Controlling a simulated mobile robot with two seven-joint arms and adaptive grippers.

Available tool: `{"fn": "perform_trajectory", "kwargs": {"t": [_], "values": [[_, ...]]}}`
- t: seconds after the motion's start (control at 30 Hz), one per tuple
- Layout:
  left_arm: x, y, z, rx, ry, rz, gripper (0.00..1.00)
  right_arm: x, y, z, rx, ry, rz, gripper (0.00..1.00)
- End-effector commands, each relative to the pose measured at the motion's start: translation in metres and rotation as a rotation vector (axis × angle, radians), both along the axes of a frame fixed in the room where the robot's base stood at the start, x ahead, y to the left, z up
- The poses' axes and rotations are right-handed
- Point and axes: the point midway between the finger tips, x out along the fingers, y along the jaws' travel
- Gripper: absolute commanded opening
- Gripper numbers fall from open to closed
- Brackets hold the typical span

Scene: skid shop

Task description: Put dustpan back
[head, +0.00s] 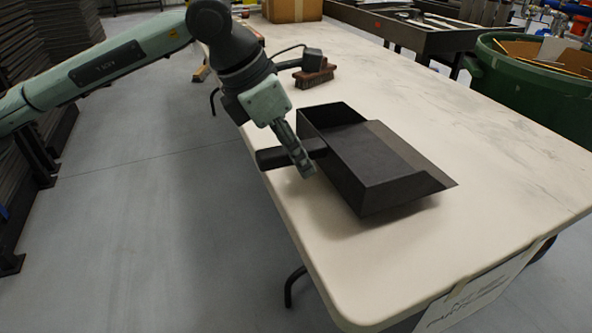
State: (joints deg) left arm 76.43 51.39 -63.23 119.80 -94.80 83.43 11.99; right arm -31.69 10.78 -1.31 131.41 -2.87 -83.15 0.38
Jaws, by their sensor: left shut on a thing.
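A black dustpan (375,172) is at the near part of the white table (480,140), with its open lip toward the right. Its short handle (275,158) points left toward the table's left edge. My left gripper (304,164) comes down from above and is shut on the dustpan's handle. A shadow lies under the pan; I cannot tell whether it rests on the table or is slightly above it. My right gripper is not in view.
A brush (314,76) lies on the table behind the dustpan. A cardboard box (293,10) stands at the far end. A green bin (530,95) with cardboard and a dark tray table (420,35) stand along the right side. The table's right and near parts are clear.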

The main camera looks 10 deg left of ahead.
Motion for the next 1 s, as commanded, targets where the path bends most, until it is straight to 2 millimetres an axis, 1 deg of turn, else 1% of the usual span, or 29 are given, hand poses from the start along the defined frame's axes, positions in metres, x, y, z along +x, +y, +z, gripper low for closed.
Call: {"fn": "perform_trajectory", "kwargs": {"t": [0.03, 0.1, 0.27, 0.4, 0.5, 0.7, 0.73, 0.87, 1.0], "values": [[0.005, 0.005, -0.003, -0.002, 0.0, 0.003, 0.0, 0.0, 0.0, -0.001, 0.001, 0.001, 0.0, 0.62], [0.009, 0.008, -0.006, -0.001, -0.002, 0.001, 0.0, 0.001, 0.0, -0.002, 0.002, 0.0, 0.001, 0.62], [0.011, 0.01, -0.015, -0.002, -0.001, -0.001, 0.0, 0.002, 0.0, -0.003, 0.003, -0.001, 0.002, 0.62], [0.01, 0.01, -0.035, 0.0, 0.0, -0.001, 0.0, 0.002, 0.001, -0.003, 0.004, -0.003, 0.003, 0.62], [0.01, 0.01, -0.047, -0.001, -0.002, -0.001, 0.0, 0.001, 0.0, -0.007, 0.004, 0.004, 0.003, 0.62], [0.011, 0.01, -0.048, -0.001, -0.003, -0.001, 0.0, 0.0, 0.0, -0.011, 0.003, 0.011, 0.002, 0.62], [0.01, 0.01, -0.049, 0.0, 0.0, -0.001, 0.3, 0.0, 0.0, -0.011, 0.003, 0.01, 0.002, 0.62], [0.01, 0.01, -0.049, 0.0, 0.0, -0.001, 0.46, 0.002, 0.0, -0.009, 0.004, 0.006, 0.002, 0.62], [0.01, 0.01, -0.049, 0.0, 0.0, -0.001, 0.47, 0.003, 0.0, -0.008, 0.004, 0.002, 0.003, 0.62]]}}
